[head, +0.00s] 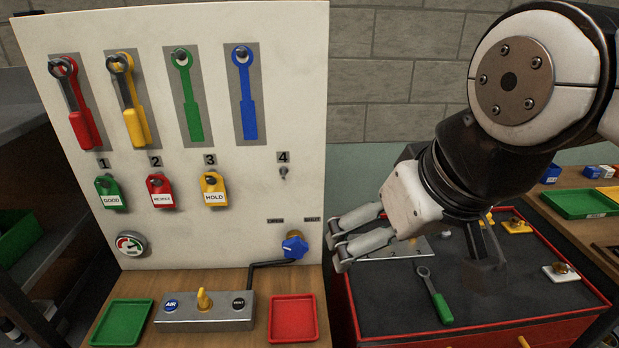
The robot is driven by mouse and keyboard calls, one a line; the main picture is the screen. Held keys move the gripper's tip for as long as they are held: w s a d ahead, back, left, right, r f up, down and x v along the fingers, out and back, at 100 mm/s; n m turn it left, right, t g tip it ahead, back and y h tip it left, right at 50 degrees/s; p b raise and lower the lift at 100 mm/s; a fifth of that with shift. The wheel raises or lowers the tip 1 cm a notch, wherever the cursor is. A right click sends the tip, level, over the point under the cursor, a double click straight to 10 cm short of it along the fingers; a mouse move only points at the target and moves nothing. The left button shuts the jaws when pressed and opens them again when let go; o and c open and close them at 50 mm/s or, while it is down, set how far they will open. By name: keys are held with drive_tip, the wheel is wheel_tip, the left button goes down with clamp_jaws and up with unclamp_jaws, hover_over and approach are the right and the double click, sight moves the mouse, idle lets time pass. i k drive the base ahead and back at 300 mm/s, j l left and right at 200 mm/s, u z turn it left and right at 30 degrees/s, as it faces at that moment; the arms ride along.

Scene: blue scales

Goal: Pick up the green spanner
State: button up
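The green spanner (434,293) lies flat on the dark top of the red tool cabinet (373,315). Its grey metal ring end points up and left in the picture, and its green handle points down and right. It is fully visible. My gripper (338,246) is above and to the left of the spanner in the picture, pointing left towards the panel. Its two fingers are apart with nothing between them. On the white panel (225,140), a green spanner outline (189,97) with a peg at its top shows no spanner hung on it.
A red spanner (80,105) and a yellow spanner (132,105) hang on the panel beside a blue outline (246,95). A blue knob (294,245) is left of my fingers.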

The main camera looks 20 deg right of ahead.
sight(446, 317)
drive_tip(key=z, duration=0.95)
drive_tip(key=k+z, duration=0.1)
drive_tip(key=k, duration=0.35)
